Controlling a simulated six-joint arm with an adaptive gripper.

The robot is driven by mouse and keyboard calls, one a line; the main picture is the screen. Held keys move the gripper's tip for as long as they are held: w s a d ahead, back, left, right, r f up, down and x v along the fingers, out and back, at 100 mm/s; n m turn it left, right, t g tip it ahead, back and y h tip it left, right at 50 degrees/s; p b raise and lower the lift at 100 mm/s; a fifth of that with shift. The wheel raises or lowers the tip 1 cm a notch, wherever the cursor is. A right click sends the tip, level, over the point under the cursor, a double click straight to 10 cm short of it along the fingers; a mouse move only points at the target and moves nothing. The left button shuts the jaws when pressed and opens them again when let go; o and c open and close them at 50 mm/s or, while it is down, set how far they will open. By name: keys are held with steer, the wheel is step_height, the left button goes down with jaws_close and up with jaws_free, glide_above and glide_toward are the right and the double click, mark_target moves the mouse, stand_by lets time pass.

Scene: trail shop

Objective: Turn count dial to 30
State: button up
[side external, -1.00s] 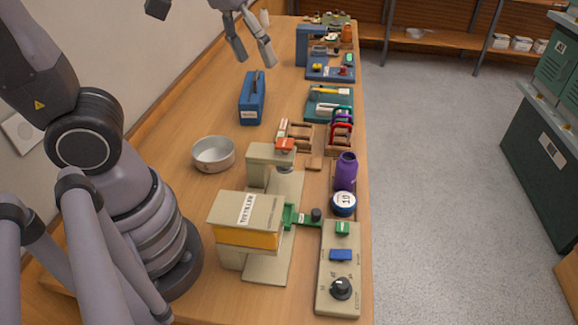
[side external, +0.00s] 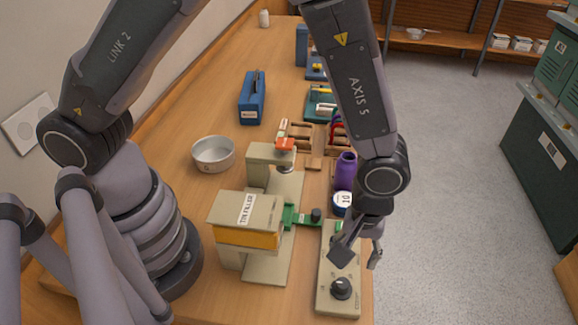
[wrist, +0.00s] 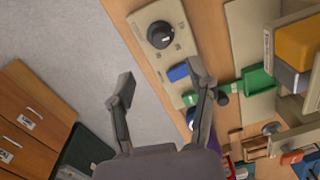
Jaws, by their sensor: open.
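The count dial is a round black knob (side external: 341,288) on the near end of a beige control panel (side external: 325,302) at the table's right edge. It also shows near the top of the wrist view (wrist: 160,35), with small marks around it too blurred to read. My gripper (side external: 359,255) is open and empty, pointing down above the panel, apart from the dial. In the wrist view its fingertips (wrist: 162,75) are spread, with the dial beyond them. A blue switch (wrist: 178,73) lies near the right fingertip; my gripper hides it in the side view.
A beige machine labelled TIN FILLER (side external: 245,215) stands left of the panel, with a green slide (side external: 300,218) reaching towards it. A purple bottle (side external: 346,168) and a tin marked 10 (side external: 341,203) stand behind the panel. A metal bowl (side external: 213,154) sits further left.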

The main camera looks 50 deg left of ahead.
mark_target(343, 284)
step_height(343, 284, down, 9)
steer(key=shift+a+f, duration=0.15)
steer(key=shift+f, duration=0.05)
jaws_close()
stand_by(0.4)
